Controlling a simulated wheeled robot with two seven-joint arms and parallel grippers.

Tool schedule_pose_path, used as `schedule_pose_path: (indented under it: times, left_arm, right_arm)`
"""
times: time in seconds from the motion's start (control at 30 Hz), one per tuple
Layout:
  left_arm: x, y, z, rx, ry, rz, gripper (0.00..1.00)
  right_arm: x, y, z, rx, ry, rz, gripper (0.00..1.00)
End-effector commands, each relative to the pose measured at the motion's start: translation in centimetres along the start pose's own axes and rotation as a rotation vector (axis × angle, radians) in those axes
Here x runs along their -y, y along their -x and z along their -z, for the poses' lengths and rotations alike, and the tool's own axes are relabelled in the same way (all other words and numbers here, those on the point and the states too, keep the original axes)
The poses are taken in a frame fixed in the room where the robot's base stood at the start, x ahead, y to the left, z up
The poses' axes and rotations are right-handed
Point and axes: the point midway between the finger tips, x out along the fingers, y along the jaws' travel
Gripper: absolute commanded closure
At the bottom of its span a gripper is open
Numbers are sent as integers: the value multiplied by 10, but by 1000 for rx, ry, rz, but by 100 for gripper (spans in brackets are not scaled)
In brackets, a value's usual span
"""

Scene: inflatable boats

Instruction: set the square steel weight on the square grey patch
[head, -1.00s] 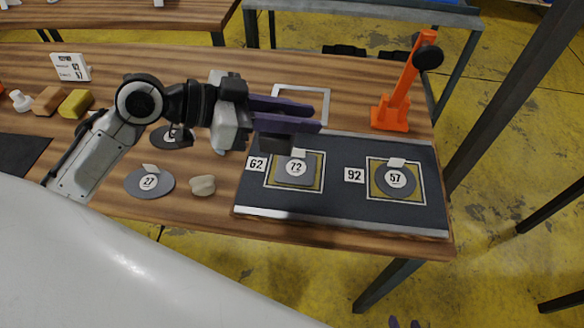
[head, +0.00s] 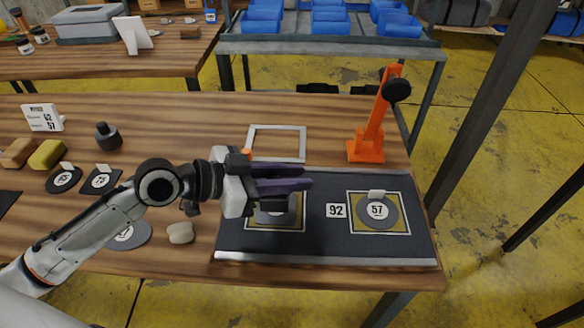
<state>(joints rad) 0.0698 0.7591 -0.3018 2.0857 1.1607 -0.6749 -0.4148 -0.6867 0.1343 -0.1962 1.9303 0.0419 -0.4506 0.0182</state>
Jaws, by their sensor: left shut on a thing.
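My left gripper (head: 284,184) is over the left part of the dark board (head: 330,240). Its purple fingers are shut on the square steel weight (head: 279,202), a dark block mostly hidden under the fingers. The square grey patch (head: 265,216) lies in the left yellow frame, largely covered by the gripper and weight. I cannot tell whether the weight touches it. A round grey patch (head: 364,217) marked 57 lies in the right frame. My right gripper is not in view.
An orange stand (head: 366,150) with a black wheel rises behind the board. An empty pale frame (head: 277,158) lies behind the gripper. A round dark weight (head: 108,140) with a knob stands at left, near loose patches (head: 98,188) and a pale stone-like piece (head: 180,232).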

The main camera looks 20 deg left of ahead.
Motion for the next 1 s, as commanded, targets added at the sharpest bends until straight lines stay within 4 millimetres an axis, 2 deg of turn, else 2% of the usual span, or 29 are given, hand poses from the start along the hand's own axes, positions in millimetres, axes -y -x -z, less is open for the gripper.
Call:
schedule_pose_path:
  times: [0.2,0.63,0.67,0.73,0.77,1.0]
  left_arm:
    - [0,-9,-19,-8,1,2,100]
    - [0,-11,-25,-8,-2,2,100]
    - [0,-11,-28,2,1,-1,76]
    - [0,-11,-28,2,2,-1,64]
    - [0,-11,-28,2,2,-1,60]
    - [0,-11,-28,2,2,-1,60]
  right_arm:
    - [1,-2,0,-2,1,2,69]
    - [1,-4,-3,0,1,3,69]
    - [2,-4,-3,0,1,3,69]
    - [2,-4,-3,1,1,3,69]
    - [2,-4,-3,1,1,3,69]
    - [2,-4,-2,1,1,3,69]
